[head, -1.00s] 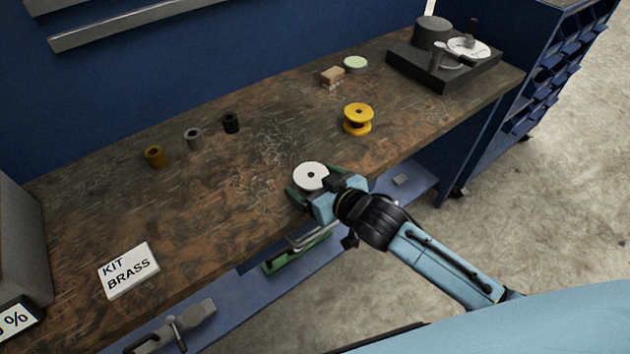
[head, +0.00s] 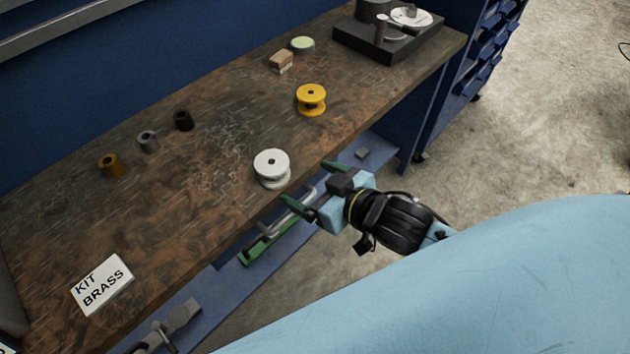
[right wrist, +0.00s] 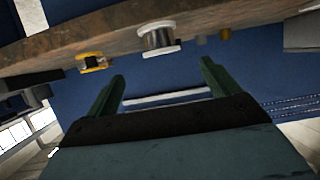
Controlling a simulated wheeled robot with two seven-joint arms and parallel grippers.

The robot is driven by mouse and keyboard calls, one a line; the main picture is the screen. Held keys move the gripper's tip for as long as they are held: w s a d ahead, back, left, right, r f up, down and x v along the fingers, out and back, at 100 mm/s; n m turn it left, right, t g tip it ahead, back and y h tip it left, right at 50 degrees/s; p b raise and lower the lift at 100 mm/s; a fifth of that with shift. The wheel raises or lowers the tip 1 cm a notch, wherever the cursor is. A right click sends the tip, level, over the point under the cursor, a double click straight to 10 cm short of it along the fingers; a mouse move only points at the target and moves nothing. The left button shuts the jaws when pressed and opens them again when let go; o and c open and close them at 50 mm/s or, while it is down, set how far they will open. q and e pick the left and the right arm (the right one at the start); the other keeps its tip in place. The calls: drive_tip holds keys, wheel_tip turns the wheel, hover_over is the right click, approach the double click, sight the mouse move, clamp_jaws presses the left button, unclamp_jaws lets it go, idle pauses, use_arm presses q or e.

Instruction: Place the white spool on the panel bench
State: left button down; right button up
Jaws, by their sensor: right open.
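The white spool (head: 272,168) stands upright on the worn brown bench top (head: 215,185), near its front edge. My right gripper (head: 308,184) is open and empty, in front of the bench edge and apart from the spool. In the right wrist view, the white spool (right wrist: 158,38) shows beyond and between the two green fingers (right wrist: 160,85), with a clear gap. My left gripper is not in view.
A yellow spool (head: 311,99) stands farther right on the bench. Small cylinders (head: 148,141) line the back left, and a KIT BRASS card (head: 102,285) lies front left. A dark device (head: 390,35) sits at the far right end. A blue lower shelf (head: 225,280) holds tools.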

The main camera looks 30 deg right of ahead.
drive_tip(key=shift+s+r, duration=0.1)
drive_tip(key=shift+s, duration=0.15)
